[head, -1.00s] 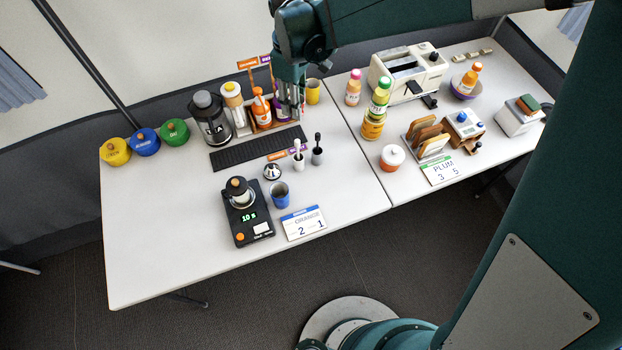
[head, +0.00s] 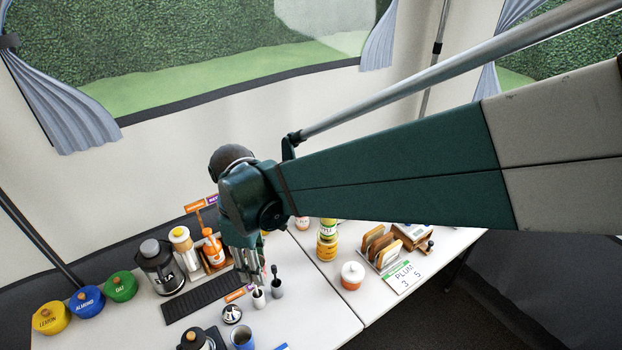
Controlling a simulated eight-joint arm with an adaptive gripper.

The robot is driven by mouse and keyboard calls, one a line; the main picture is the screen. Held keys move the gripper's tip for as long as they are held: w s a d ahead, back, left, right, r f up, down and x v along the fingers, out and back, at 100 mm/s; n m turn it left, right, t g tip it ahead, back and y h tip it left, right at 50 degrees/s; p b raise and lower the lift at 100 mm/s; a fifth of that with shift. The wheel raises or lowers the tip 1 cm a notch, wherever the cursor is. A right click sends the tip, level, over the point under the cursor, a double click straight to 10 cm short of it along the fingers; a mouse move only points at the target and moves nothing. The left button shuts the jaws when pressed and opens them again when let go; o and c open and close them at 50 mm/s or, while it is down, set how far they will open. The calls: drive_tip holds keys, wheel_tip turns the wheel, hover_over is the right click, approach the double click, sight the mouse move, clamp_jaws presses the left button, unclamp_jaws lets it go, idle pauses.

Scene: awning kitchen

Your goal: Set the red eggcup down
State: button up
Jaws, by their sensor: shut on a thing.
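My gripper (head: 254,272) points down over the table (head: 304,318), just behind the white and grey brush cups. Its fingers are shut, and the red eggcup between them is hidden or too small to make out clearly. I cannot tell the height of the fingertips above the table or the dark slotted mat (head: 200,298) to their left.
The white brush cup (head: 258,299) and grey cup (head: 277,288) stand close to my gripper. An orange bottle (head: 213,250) and French press (head: 160,264) are to the left. An orange jar (head: 352,275) stands right. Bare tabletop lies between the grey cup and the jar.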

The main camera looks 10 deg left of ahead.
drive_tip(key=s+d, duration=0.3)
drive_tip(key=s, duration=0.2)
wheel_tip(320, 180, down, 12)
drive_tip(key=shift+w+d+r, duration=0.15)
drive_tip(key=shift+w+r, duration=0.05)
drive_tip(key=shift+w, duration=0.1)
idle(0.4)
drive_tip(key=shift+f, duration=0.1)
drive_tip(key=shift+f+b, duration=0.7)
drive_tip(key=shift+f, duration=2.1)
drive_tip(key=shift+f+b, duration=0.5)
drive_tip(key=shift+f, duration=1.6)
drive_tip(key=shift+f, duration=0.15)
